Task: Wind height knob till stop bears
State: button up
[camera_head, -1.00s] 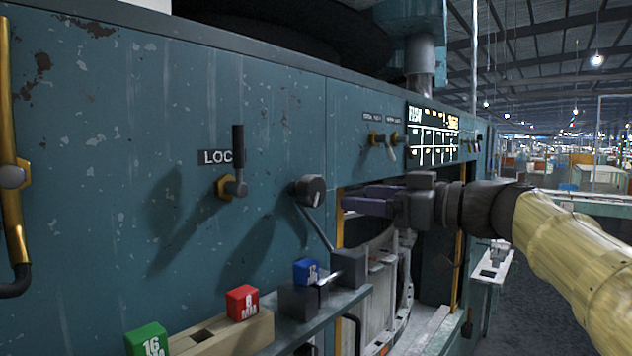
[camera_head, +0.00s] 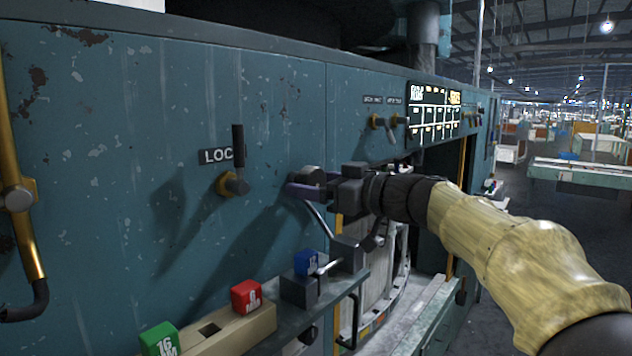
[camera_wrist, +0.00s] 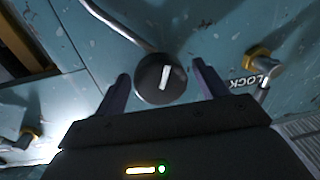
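The black round knob (camera_wrist: 161,79) with a white pointer line is on the teal machine panel. In the wrist view it sits between the two purple fingers of my gripper (camera_wrist: 163,85). The fingers are spread wider than the knob, with a gap on each side, so my gripper is open around it. In the head view my gripper (camera_head: 300,190) covers much of the knob (camera_head: 311,174), and only its upper part shows. I cannot tell how deep the fingers reach along the knob.
A lever marked LOCK (camera_head: 236,180) is left of the knob. Below it, a ledge carries green (camera_head: 158,340), red (camera_head: 246,296) and blue (camera_head: 306,262) size blocks. A bent metal rod (camera_head: 320,222) runs just below the knob. Small switches (camera_head: 380,124) are at upper right.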

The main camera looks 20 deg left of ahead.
jog(key=c, duration=0.8)
jog(key=shift+f+b, duration=0.15)
jog(key=shift+b, duration=0.3)
jog(key=shift+m+b, duration=0.3)
jog(key=shift+m, duration=0.1)
jog(key=m+b, duration=0.2)
jog(key=b, duration=0.1)
jog(key=shift+f+m, duration=0.1)
jog(key=shift+m, duration=0.2)
jog(key=shift+r+m+t+b, duration=0.15)
jog(key=shift+m+b, duration=0.65)
jog(key=shift+m, duration=0.35)
jog(key=shift+r+m+t+b, duration=0.1)
jog(key=shift+m+t+b, duration=0.05)
jog(key=shift+m+b, duration=0.85)
jog(key=shift+m, duration=0.25)
jog(key=o, duration=0.9)
jog(key=shift+s, duration=0.1)
